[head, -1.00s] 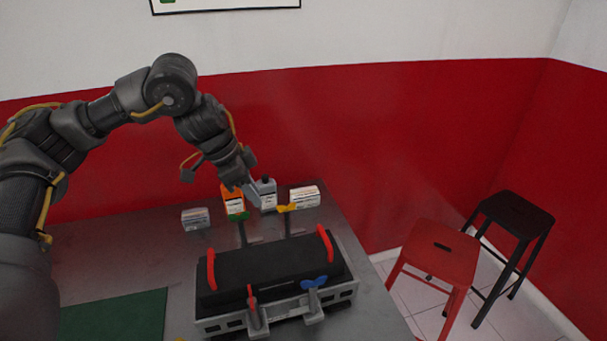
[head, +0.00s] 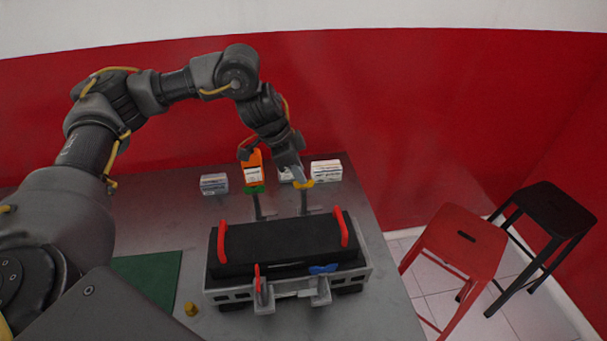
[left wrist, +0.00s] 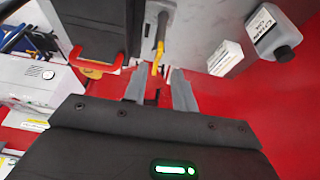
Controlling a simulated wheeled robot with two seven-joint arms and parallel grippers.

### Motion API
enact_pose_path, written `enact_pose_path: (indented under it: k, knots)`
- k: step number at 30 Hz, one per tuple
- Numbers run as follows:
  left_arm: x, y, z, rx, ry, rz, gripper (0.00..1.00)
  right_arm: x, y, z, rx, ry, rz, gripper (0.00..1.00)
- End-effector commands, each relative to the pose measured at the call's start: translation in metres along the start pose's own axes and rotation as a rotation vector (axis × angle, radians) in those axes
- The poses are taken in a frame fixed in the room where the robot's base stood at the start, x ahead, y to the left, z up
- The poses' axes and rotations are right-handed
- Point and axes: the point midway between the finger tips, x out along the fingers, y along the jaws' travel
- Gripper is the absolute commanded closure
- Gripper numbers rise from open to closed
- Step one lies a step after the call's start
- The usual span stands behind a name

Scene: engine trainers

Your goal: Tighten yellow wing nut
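The yellow wing nut (head: 304,184) sits at the top of a grey post behind the black block with red handles (head: 285,243). In the left wrist view the yellow wing nut (left wrist: 157,62) shows at the end of the grey post, in line with the gap between my fingers. My left gripper (head: 297,175) reaches down from the upper left, its tips right at the yellow wing nut. In the left wrist view its two fingers (left wrist: 159,92) are apart. I cannot tell whether they touch the nut. My right gripper is not in view.
A green wing nut (head: 254,189) tops the neighbouring post, with an orange bottle (head: 253,168) behind it. White boxes (head: 326,170) (head: 214,183) stand at the back. Blue (head: 323,268) and red (head: 257,278) wing nuts are at the front. Stools (head: 460,240) stand right of the table.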

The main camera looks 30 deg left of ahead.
Motion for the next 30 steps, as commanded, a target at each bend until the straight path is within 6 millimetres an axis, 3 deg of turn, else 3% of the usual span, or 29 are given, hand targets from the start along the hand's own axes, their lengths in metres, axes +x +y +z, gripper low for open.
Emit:
enact_pose_path:
  k: [4, 12, 17, 24, 30]
  knots:
    - [0.018, 0.0, 0.0, -0.002, -0.001, 0.001, 0.73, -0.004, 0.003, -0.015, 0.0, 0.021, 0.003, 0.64]
    - [0.031, 0.0, -0.001, 0.001, 0.001, -0.001, 0.73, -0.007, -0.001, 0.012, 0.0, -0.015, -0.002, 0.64]
    - [0.03, 0.0, 0.0, 0.0, 0.001, -0.001, 0.73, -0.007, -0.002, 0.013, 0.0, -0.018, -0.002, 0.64]
    - [0.03, 0.0, 0.0, 0.0, 0.001, -0.001, 1.0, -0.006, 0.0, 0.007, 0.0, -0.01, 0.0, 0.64]
    - [0.03, 0.0, 0.0, 0.001, 0.001, 0.0, 1.0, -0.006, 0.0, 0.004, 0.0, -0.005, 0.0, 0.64]
